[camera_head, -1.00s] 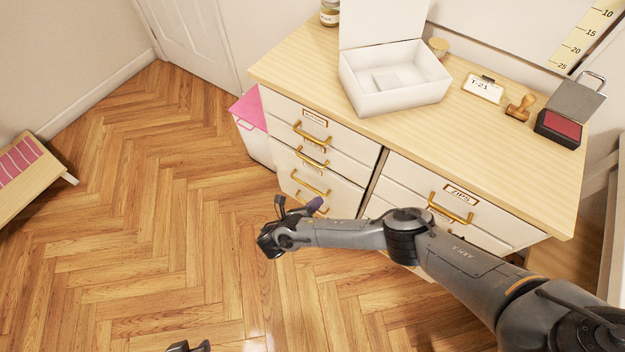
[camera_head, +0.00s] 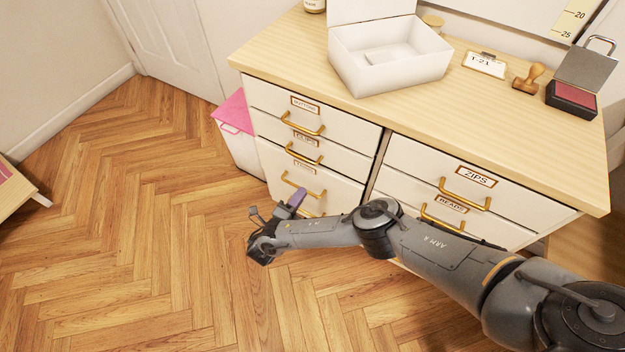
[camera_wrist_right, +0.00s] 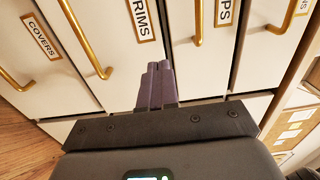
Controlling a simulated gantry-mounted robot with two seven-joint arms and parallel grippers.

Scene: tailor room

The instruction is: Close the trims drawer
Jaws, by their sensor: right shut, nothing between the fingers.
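The trims drawer is the third one down in the cabinet's left column, with a white front (camera_head: 275,165) and a brass handle (camera_head: 302,187). In the right wrist view its label (camera_wrist_right: 143,18), partly cut off as "RIMS", and its long handle (camera_wrist_right: 84,38) show. I cannot tell how far it stands out. My right gripper (camera_head: 297,198) has its purple fingers together and empty, low in front of the left column. In the right wrist view the fingertips (camera_wrist_right: 158,67) point at the trims front, just beyond the label's end; contact is unclear. My left gripper is out of view.
The covers drawer (camera_wrist_right: 45,75) lies beside the trims drawer in the right wrist view. The clips drawer is above it, with its handle (camera_head: 303,155). A pink-lidded bin (camera_head: 237,120) stands left of the cabinet. The wood floor (camera_head: 130,210) is clear.

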